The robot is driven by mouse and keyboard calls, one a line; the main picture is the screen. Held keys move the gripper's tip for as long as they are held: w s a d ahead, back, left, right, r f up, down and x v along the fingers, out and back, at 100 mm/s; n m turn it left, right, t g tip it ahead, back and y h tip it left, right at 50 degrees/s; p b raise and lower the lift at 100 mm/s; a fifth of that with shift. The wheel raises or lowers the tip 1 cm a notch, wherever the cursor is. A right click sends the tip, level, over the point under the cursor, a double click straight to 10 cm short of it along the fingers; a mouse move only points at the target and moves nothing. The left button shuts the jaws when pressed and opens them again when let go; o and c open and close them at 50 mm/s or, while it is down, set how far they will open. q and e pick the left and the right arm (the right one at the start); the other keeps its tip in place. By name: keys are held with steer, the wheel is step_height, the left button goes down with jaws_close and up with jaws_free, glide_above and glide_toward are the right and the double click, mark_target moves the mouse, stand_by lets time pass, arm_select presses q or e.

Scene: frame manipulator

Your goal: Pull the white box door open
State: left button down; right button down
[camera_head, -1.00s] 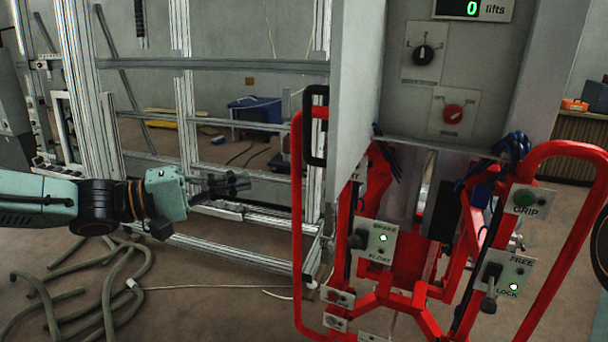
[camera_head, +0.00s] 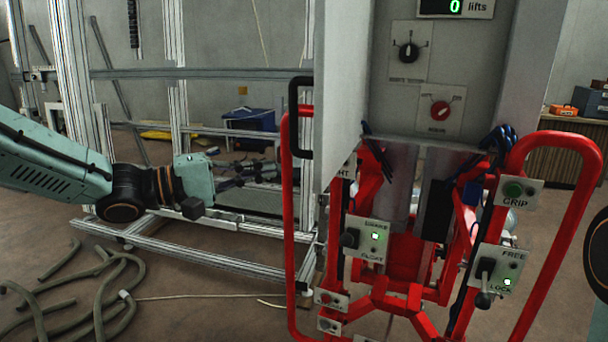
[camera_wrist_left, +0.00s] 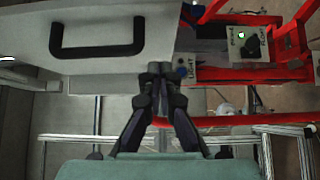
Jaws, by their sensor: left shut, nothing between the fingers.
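The white box door (camera_head: 341,110) stands out from the front left side of the box (camera_head: 430,75), at an angle, leaving the dials exposed. Its black handle (camera_head: 296,118) is on the door's left face. My left gripper (camera_head: 276,172) is shut and empty, to the left of the door and just below the handle's height. In the left wrist view, the shut fingertips (camera_wrist_left: 160,70) are at the door's lower edge, right of and below the handle (camera_wrist_left: 97,50). I cannot tell whether they touch the door. My right gripper is not in view.
A red tubular frame (camera_head: 290,220) with switch panels stands under the box, close to my left gripper. An aluminium frame (camera_head: 175,130) stands behind my left arm. Grey hoses (camera_head: 95,290) lie on the floor at left. A blue bin (camera_head: 255,120) is farther back.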

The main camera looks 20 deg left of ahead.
mark_target(326, 177)
arm_select(q)
steer(key=w+d, duration=0.2)
steer(key=d, duration=0.4)
steer(key=shift+w+d+f+b, duration=0.15)
steer(key=shift+w+d+b, duration=0.2)
steer(key=shift+w+b, duration=0.05)
steer(key=shift+s+d, duration=0.1)
steer(key=shift+s, duration=0.05)
steer(key=d, duration=0.2)
steer(key=d+p, duration=0.1)
steer(key=d, duration=0.1)
steer(key=d+p, duration=0.1)
steer(key=shift+s+d, duration=0.25)
steer(key=shift+d, duration=0.15)
steer(key=shift+s+d+p, duration=0.1)
steer(key=shift+d+p, duration=0.2)
steer(key=shift+a, duration=0.25)
